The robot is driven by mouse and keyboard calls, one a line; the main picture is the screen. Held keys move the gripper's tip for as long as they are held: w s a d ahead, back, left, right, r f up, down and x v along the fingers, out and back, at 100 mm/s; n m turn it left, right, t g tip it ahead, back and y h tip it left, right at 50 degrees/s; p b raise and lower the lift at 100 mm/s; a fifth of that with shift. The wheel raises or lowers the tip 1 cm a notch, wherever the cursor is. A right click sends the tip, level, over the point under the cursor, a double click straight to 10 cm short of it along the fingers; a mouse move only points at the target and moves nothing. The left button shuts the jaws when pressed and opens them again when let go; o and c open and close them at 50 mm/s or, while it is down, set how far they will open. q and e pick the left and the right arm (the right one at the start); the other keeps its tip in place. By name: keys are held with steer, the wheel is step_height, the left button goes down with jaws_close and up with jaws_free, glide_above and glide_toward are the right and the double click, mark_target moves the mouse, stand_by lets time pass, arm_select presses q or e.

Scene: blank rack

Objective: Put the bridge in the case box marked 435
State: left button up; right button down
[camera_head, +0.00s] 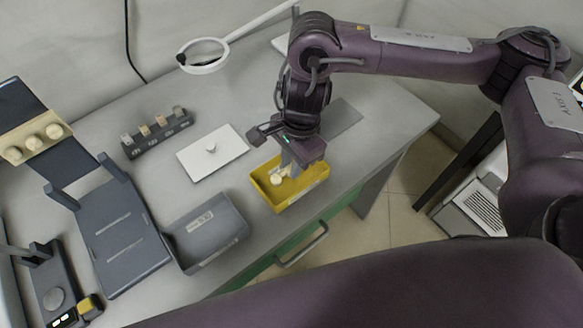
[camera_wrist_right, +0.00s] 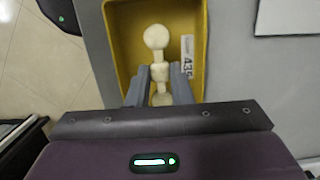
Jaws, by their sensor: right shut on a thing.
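The bridge (camera_wrist_right: 156,38) is a cream row of rounded teeth, seen from above in the right wrist view. In the head view part of it (camera_head: 277,179) shows inside the yellow case box (camera_head: 304,196). In the wrist view the yellow box (camera_wrist_right: 120,40) carries a white label (camera_wrist_right: 187,56) reading 435. My right gripper (camera_head: 289,171) reaches down into the box. Its two grey fingers (camera_wrist_right: 159,80) are shut on the bridge's middle part. The bridge lies within the box walls; I cannot tell if it touches the floor. My left gripper is not in view.
A grey labelled box (camera_head: 208,232) stands left of the yellow one. A white plate (camera_head: 213,153) with a small piece, a dark block (camera_head: 157,133) with several samples, and a dark rack (camera_head: 118,238) stand farther left. A ring lamp (camera_head: 204,57) overhangs the back.

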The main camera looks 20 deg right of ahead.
step_height(320, 180, down, 2)
steer(key=shift+f, duration=0.25)
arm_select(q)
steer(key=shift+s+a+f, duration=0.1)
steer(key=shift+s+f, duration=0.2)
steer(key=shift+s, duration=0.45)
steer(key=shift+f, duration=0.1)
arm_select(e)
steer(key=shift+f, duration=0.1)
steer(key=c, duration=1.8)
jaws_free()
steer(key=shift+f+b, duration=0.15)
steer(key=shift+b, duration=0.15)
steer(key=o, duration=0.5)
steer(key=shift+r, duration=0.25)
arm_select(q)
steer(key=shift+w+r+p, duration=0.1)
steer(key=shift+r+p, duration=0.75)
steer(key=shift+p, duration=0.1)
arm_select(e)
step_height(320, 180, up, 12)
steer(key=d, duration=0.1)
steer(key=shift+w+d, duration=0.3)
